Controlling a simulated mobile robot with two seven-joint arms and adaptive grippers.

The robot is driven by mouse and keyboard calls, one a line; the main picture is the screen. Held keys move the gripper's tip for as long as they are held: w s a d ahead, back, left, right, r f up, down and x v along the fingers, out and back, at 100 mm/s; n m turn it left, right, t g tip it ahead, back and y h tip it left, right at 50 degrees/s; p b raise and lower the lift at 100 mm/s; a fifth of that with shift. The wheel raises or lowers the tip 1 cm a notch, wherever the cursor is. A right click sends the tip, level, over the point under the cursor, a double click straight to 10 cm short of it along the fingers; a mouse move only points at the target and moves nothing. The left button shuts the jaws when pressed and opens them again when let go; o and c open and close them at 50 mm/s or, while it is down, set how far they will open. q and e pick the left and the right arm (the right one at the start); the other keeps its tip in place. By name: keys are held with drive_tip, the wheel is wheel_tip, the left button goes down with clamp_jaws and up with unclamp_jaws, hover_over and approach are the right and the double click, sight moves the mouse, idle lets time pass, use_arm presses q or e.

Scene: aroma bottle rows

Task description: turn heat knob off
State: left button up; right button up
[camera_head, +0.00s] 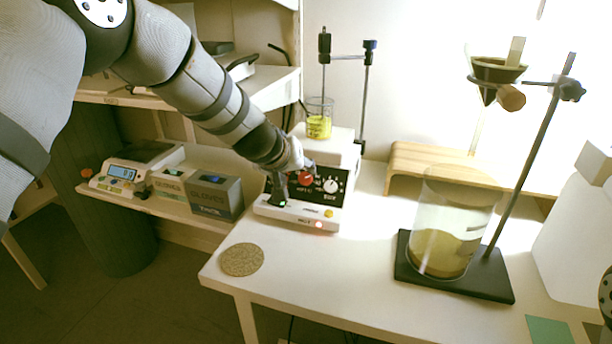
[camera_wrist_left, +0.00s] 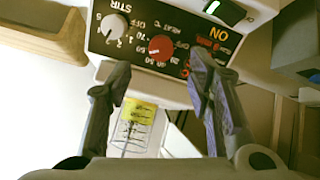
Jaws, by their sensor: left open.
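The hotplate (camera_head: 297,213) stands on the white table with a dark control panel. Its red heat knob (camera_head: 306,177) sits beside a white stir knob (camera_head: 330,186). In the wrist view the panel appears upside down, with the red heat knob (camera_wrist_left: 161,47) between my fingertips in the picture and the white stir knob (camera_wrist_left: 113,28) to the left. My left gripper (camera_head: 292,180) is at the panel's left side, fingers spread and empty. In the wrist view, the left gripper (camera_wrist_left: 159,64) shows a gap around the red knob; contact cannot be told.
A beaker of yellow liquid (camera_head: 319,126) is over the hotplate beside a rod stand. To the right are a large glass vessel (camera_head: 447,240) on a black base and a funnel (camera_head: 494,75). A cork disc (camera_head: 241,260) lies front left; the table front centre is clear.

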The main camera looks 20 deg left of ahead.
sight(304, 179)
use_arm(q)
drive_tip(key=x, duration=0.4)
drive_tip(key=b+x, duration=0.1)
drive_tip(key=x, duration=0.1)
drive_tip(key=shift+s+f, duration=0.15)
drive_tip(key=shift+f, duration=0.3)
drive_tip(key=shift+w, duration=0.35)
use_arm(e)
drive_tip(key=shift+s+f+g, duration=0.5)
drive_tip(key=shift+s+f, duration=0.45)
drive_tip(key=shift+f, duration=0.15)
use_arm(q)
clamp_jaws()
